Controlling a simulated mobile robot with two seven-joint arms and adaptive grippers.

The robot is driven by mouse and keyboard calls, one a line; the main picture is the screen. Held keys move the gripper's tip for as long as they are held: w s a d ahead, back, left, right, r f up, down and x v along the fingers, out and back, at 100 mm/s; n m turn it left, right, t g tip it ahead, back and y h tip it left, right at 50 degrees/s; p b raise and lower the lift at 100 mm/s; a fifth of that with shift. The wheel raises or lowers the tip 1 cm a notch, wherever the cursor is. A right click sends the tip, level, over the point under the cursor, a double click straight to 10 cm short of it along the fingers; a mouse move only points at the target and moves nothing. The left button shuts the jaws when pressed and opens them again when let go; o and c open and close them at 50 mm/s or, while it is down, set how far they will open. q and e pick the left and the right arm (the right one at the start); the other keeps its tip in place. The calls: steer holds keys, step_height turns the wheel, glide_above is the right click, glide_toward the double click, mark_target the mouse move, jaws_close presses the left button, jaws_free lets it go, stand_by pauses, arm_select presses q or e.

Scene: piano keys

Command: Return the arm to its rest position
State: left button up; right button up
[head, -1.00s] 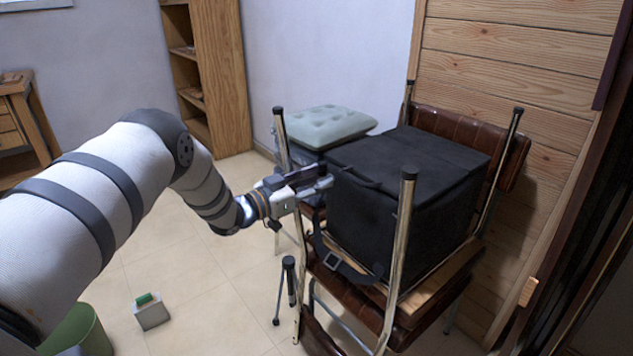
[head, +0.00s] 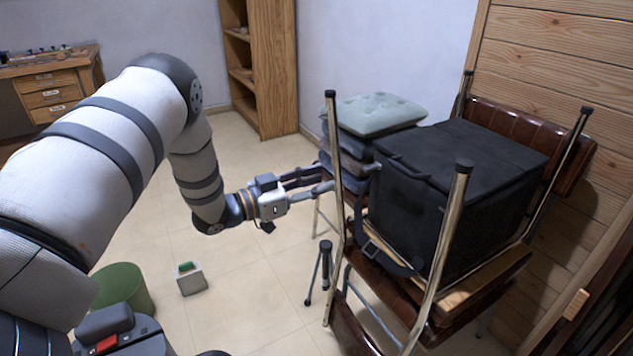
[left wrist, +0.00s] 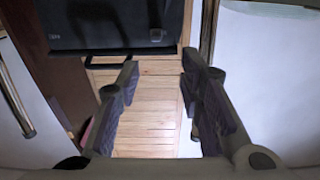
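My left arm (head: 95,140) comes in from the left in the head view and bends down at the elbow. My left gripper (head: 325,178) is open and empty, its fingers pointing right toward the stacked chairs. In the left wrist view its two fingers (left wrist: 157,95) are spread apart with nothing between them. The black box (head: 465,190) lies beyond the fingertips and also shows at the top of the left wrist view (left wrist: 110,20). My right gripper does not show in either view.
The box rests on stacked chairs with upright metal legs (head: 445,250) close to my gripper. Cushions (head: 375,115) are piled behind. A green bin (head: 122,285) and a small box (head: 190,280) stand on the floor.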

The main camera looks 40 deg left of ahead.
arm_select(q)
steer(key=s+d+f+n+g+y+p, duration=0.2)
steer(key=s+d+f+g, duration=0.35)
steer(key=s+f, duration=0.35)
steer(key=s+d+f+n+g+y+p, duration=0.25)
steer(key=s+d+f+g, duration=0.25)
steer(key=s+d+f, duration=0.4)
steer(key=s+d+r+g+y+p, duration=0.1)
steer(key=s+g, duration=0.3)
steer(key=s, duration=1.1)
steer(key=s+d+r+g+p, duration=0.1)
steer(key=s+g, duration=0.4)
steer(key=s, duration=0.9)
steer(key=shift+s+d+r+y, duration=0.25)
steer(key=shift+s+d+y, duration=0.1)
steer(key=shift+d, duration=0.1)
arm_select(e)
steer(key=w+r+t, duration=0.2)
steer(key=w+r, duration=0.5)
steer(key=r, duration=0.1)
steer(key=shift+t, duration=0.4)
arm_select(q)
steer(key=shift+w, duration=0.1)
